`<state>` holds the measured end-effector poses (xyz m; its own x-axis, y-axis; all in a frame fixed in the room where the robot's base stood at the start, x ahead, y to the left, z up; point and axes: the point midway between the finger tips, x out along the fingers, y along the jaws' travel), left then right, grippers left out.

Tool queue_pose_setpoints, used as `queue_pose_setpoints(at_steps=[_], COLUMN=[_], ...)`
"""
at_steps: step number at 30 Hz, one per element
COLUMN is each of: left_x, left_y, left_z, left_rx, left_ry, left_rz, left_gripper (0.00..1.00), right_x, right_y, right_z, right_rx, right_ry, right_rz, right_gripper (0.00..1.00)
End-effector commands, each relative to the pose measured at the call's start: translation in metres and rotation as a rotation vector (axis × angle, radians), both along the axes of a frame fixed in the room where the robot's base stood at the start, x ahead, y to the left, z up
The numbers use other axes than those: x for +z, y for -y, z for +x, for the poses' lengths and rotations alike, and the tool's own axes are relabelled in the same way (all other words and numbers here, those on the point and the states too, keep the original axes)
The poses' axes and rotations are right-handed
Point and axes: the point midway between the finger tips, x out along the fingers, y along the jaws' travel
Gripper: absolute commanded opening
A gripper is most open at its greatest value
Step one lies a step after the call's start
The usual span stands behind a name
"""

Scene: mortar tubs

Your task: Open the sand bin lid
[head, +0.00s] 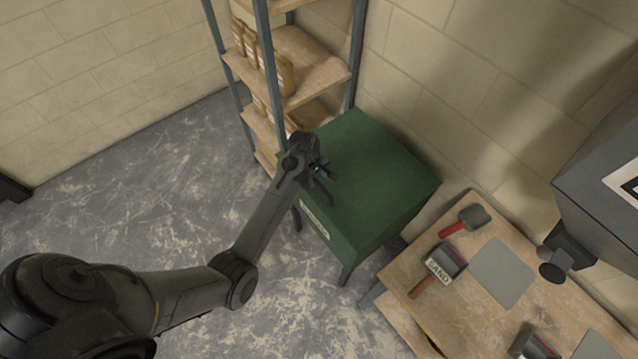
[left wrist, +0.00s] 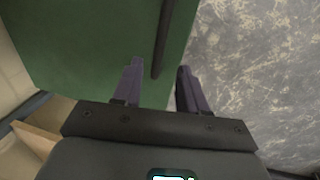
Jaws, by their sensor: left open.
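The green sand bin (head: 345,225) stands on short legs near the corner, and its flat lid (head: 365,150) looks shut. My left gripper (head: 329,186) is open at the near left edge of the lid. In the left wrist view the green lid (left wrist: 80,50) fills the upper left. A thin dark bar (left wrist: 163,40) runs along the lid's edge, in line with the gap between the open fingers (left wrist: 158,85). I cannot tell whether the fingers touch it. My right gripper does not show in either view.
A shelf rack (head: 300,65) with tan packages stands behind the bin. A wooden table (head: 455,310) at right holds a red-handled tool (head: 465,221), a scoop labelled SAND (head: 440,268) and a grey plate (head: 501,272). The floor at left (head: 150,200) is clear.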

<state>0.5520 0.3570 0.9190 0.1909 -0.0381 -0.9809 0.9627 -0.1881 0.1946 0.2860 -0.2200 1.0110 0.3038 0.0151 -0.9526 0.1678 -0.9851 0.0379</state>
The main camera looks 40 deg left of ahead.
Motion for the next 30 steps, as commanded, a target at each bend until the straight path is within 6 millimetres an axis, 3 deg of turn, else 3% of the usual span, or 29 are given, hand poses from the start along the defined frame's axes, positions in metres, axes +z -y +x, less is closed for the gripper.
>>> queue_pose_setpoints(at_steps=[6, 12, 25, 30], left_x=[-0.035, -0.055, -0.061, -0.061], left_y=[0.001, 0.002, 0.002, 0.002], left_z=[0.006, 0.01, 0.012, 0.012], left_rx=[0.0, 0.001, 0.0, 0.0], left_ry=[-0.001, -0.001, 0.0, 0.0], left_rz=[-0.001, 0.0, 0.0, 0.0], left_gripper=[0.42, 0.42, 0.42, 0.18], right_x=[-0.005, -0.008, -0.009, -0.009], right_y=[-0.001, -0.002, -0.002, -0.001], right_z=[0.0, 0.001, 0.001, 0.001], right_rx=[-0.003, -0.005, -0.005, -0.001], right_ry=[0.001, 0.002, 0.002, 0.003], right_rz=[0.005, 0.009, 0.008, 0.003], right_gripper=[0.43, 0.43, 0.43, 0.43])
